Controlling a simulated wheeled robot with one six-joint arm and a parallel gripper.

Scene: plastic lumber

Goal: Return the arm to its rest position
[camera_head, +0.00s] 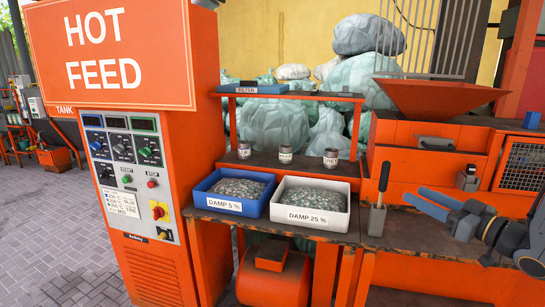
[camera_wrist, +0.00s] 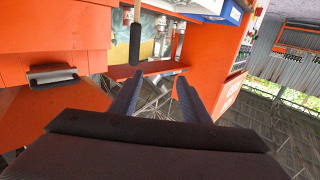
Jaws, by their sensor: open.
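My gripper (camera_head: 412,197) is at the right of the head view, its two blue fingers pointing left above the workbench. In the wrist view my gripper (camera_wrist: 160,78) has its fingers spread with nothing between them. The fingers are apart from the black-handled scoop-like tool (camera_head: 377,218), which stands upright on the bench to their left. The tool's dark handle also shows in the wrist view (camera_wrist: 135,45), beyond the fingers. Part of my arm is cut off at the right edge of the head view.
A blue bin (camera_head: 212,203) and a white bin (camera_head: 307,226), both holding pellets, stand on the bench (camera_head: 330,237). Several small metal cups (camera_head: 285,154) stand behind. An orange hopper machine (camera_head: 400,135) is behind my gripper. The HOT FEED cabinet (camera_head: 150,215) stands left.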

